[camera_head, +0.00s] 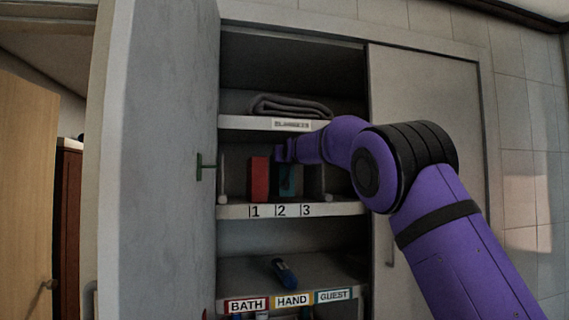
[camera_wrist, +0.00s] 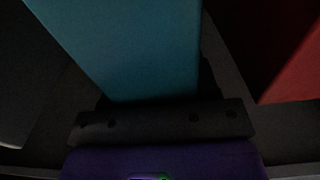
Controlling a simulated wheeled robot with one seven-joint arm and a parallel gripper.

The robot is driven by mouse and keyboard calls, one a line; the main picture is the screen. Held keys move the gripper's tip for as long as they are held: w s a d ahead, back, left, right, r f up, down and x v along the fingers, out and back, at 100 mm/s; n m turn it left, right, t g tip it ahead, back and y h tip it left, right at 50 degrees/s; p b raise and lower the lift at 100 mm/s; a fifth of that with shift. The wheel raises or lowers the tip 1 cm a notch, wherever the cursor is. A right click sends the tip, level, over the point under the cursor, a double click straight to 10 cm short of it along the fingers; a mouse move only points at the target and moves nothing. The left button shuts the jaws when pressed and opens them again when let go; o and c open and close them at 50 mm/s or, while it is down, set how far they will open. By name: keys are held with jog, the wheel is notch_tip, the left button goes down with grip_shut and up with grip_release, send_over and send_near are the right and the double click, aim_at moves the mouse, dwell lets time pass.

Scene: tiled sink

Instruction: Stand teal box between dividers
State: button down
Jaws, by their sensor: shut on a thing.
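The teal box (camera_head: 288,182) is upright on the middle shelf (camera_head: 335,209), behind the label 2, with its upper part partly covered by my gripper (camera_head: 284,152). My gripper is shut on the teal box, which also fills the upper middle of the wrist view (camera_wrist: 135,45). The fingertips are hard to make out in both views. A red box (camera_head: 259,179) stands just left of it; in the wrist view it shows at the right (camera_wrist: 297,72). A dark grey upright panel (camera_head: 313,181) is to its right. I cannot tell whether the teal box's base touches the shelf.
A folded grey towel (camera_head: 290,106) lies on the shelf above. A blue object (camera_head: 284,272) lies on the shelf below, behind the BATH, HAND and GUEST labels. The open cabinet door (camera_head: 165,160) bounds the left; the closed door (camera_head: 430,110) is right.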

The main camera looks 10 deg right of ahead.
jog(key=shift+f, duration=0.9)
jog(key=shift+c, duration=1.8)
grip_release()
jog(key=shift+f, duration=0.1)
jog(key=s, duration=1.2)
